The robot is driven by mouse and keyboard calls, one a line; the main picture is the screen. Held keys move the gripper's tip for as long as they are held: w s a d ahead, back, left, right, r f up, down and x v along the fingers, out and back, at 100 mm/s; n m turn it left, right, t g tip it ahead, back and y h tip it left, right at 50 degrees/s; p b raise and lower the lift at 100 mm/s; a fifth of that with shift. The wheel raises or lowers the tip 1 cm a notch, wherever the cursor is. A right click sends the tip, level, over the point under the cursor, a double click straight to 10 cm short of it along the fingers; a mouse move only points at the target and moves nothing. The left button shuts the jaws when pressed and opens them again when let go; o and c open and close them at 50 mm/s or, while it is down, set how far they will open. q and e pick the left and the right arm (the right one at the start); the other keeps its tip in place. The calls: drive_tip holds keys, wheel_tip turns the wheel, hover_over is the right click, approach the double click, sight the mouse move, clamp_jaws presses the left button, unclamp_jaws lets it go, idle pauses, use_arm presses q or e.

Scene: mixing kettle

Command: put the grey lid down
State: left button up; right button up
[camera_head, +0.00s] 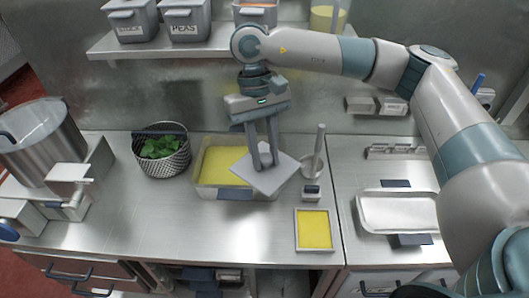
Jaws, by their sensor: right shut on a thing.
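The grey lid (275,181) is a flat square plate, turned at an angle. My right gripper (264,163) is shut on the lid, its fingers reaching down to the lid's middle. The lid is over the right part of a clear container (205,192) with yellow contents, covering part of its opening. I cannot tell whether the lid touches the container's rim.
A large metal kettle (45,150) stands at the left. A basket (165,165) with green leaves is left of the container. A metal tray (397,212) lies farther right. The front middle counter is clear.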

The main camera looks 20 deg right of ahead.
wheel_tip(320, 180, down, 16)
drive_tip(key=b, duration=1.4)
drive_tip(key=shift+r, duration=0.25)
